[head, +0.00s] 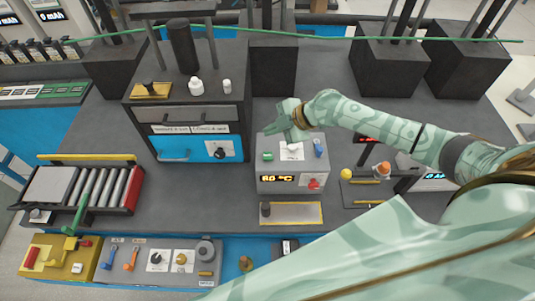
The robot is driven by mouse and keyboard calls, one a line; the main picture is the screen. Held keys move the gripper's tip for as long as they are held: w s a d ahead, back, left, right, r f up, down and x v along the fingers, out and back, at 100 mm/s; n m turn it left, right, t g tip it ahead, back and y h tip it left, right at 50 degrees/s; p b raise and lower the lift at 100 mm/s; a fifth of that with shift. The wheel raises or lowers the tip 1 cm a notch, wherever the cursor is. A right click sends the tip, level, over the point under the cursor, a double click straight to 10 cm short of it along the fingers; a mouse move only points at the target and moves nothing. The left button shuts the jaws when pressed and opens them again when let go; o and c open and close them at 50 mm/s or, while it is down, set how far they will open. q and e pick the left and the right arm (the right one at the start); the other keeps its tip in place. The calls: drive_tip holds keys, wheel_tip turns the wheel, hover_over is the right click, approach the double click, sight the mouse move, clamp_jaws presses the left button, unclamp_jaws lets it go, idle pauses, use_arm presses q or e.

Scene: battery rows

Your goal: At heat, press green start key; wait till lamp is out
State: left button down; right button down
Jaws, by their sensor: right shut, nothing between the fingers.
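A grey heater box (262,184) stands on the dark bench near the middle of the head view. Its amber display (276,178) seems to read 60 °C, though the first digit is hard to tell. The green key (267,156) is on the left of its top, with a white dial plate (291,151) and a blue lever (318,148) to the right. A red knob (314,184) is on its front. My right gripper (293,138) is shut and empty over the back of the box top, right of and behind the green key. I cannot identify a lit lamp. My left gripper is not in view.
A dark cabinet (190,115) with a blue drawer stands left of the box. A roller tray (105,188) lies at the left. A yellow ball (346,174) and an orange-and-white piece (382,170) are at the right. Dark blocks line the back.

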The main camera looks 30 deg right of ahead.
sight(272, 156)
wheel_tip(272, 156, down, 8)
drive_tip(key=b, duration=0.6)
drive_tip(key=shift+f+b, duration=0.45)
drive_tip(key=shift+b, duration=0.15)
idle(1.3)
drive_tip(key=shift+f+b, duration=0.35)
drive_tip(key=shift+b, duration=0.1)
drive_tip(key=shift+f+b, duration=0.4)
idle(0.5)
drive_tip(key=shift+r, duration=0.1)
drive_tip(key=shift+r+p, duration=0.6)
drive_tip(key=shift+r, duration=0.15)
